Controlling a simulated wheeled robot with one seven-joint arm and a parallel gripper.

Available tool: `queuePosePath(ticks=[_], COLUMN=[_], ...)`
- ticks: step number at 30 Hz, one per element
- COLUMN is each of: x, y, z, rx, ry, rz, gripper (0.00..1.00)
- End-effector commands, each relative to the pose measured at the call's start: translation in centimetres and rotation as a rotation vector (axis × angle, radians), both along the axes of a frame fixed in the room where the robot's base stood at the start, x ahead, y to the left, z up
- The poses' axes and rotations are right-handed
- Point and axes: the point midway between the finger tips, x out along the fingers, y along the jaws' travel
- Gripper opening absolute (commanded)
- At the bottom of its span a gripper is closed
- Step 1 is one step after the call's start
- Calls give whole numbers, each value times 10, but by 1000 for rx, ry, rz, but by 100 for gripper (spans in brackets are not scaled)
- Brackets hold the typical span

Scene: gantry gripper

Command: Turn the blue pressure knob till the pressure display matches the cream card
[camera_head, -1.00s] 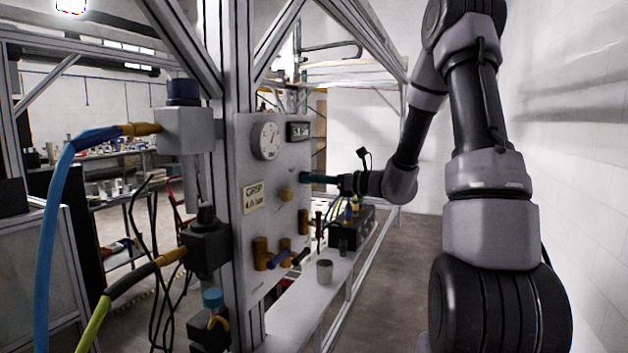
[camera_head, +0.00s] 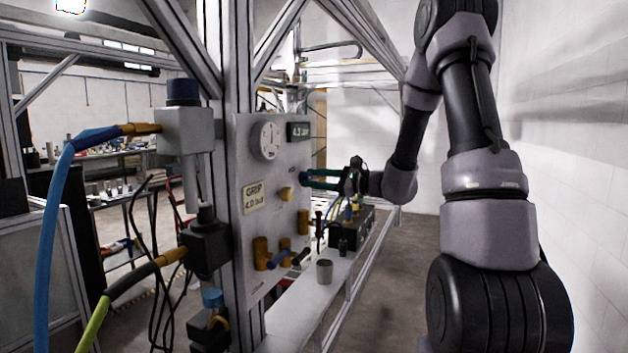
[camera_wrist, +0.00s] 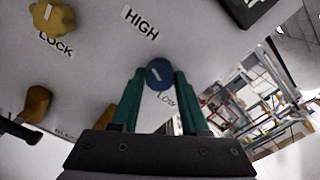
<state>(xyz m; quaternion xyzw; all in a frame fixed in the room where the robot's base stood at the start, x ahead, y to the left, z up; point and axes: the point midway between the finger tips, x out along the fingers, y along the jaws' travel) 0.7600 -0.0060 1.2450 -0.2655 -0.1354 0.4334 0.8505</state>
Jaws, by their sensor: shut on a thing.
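The blue pressure knob (camera_wrist: 160,73) is a round knob with a white mark, on the panel between the HIGH and LOW labels in the wrist view. My gripper (camera_wrist: 159,84) is shut on it, one green finger at each side. In the head view my gripper (camera_head: 307,179) reaches the panel from the right and hides most of the knob. The pressure display (camera_head: 299,131) is a small dark screen at the panel's top right that appears to read 4.3 bar. The cream card (camera_head: 253,195) at the panel's left appears to read GRIP 4.0 bar.
A round white gauge (camera_head: 266,139) sits beside the display. A yellow LOCK knob (camera_wrist: 51,18) is left of the blue one. A grey cup (camera_head: 324,271) stands on the ledge below.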

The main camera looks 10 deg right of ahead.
Motion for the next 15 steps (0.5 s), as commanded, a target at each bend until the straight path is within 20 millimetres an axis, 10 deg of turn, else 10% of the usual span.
queuePosePath(ticks=[15], x=[0], y=[0], z=[-1], rx=[-69], ry=[-92], rz=[0], gripper=[0])
